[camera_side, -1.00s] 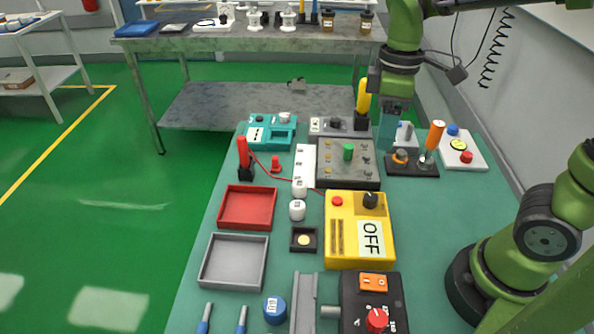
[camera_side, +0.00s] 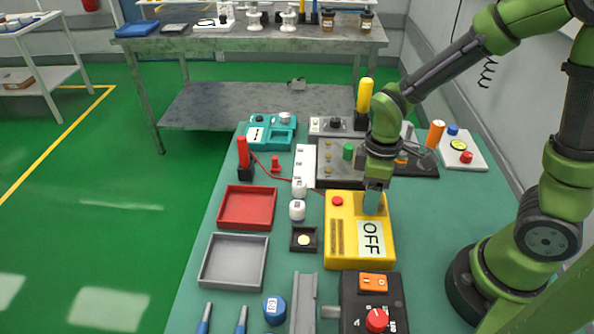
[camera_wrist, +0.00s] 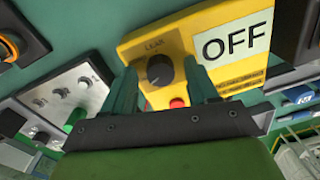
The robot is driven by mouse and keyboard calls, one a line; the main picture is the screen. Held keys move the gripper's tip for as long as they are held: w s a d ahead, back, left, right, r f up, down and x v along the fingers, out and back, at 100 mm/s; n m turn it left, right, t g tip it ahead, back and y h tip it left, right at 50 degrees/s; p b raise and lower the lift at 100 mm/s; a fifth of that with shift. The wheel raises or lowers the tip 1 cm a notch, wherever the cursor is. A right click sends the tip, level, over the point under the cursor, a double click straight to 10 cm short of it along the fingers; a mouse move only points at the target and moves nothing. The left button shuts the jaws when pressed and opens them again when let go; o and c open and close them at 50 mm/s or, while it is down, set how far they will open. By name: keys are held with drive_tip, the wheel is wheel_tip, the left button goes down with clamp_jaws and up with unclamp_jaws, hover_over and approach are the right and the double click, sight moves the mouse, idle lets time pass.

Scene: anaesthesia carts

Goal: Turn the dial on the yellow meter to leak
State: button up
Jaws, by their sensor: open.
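The yellow meter (camera_side: 344,255) stands on the green bench, with a red button (camera_side: 337,201) and a white label reading OFF (camera_side: 371,239). In the wrist view the yellow meter (camera_wrist: 140,47) shows its black dial (camera_wrist: 160,70), with the word LEAK printed above it. My gripper (camera_side: 373,207) is over the dial's end of the meter and hides the dial in the side view. In the wrist view my gripper (camera_wrist: 165,85) has its two teal fingers apart, one on each side of the dial. I cannot tell whether they touch it.
A dark grey panel (camera_side: 330,178) with a green knob (camera_side: 348,151) stands just behind the meter. A black box with a red knob (camera_side: 376,320) stands in front. A red tray (camera_side: 248,207) and a grey tray (camera_side: 234,262) lie to the left.

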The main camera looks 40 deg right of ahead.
drive_tip(key=shift+c, duration=0.3)
drive_tip(key=c, duration=1)
drive_tip(key=shift+m, duration=0.3)
drive_tip(key=m, duration=1.1)
drive_tip(key=shift+s+m+t, duration=0.1)
drive_tip(key=shift+m+t, duration=0.2)
drive_tip(key=m, duration=0.6)
drive_tip(key=shift+a, duration=0.1)
drive_tip(key=m, duration=0.5)
drive_tip(key=shift+m+h, duration=0.3)
drive_tip(key=shift+m, duration=0.1)
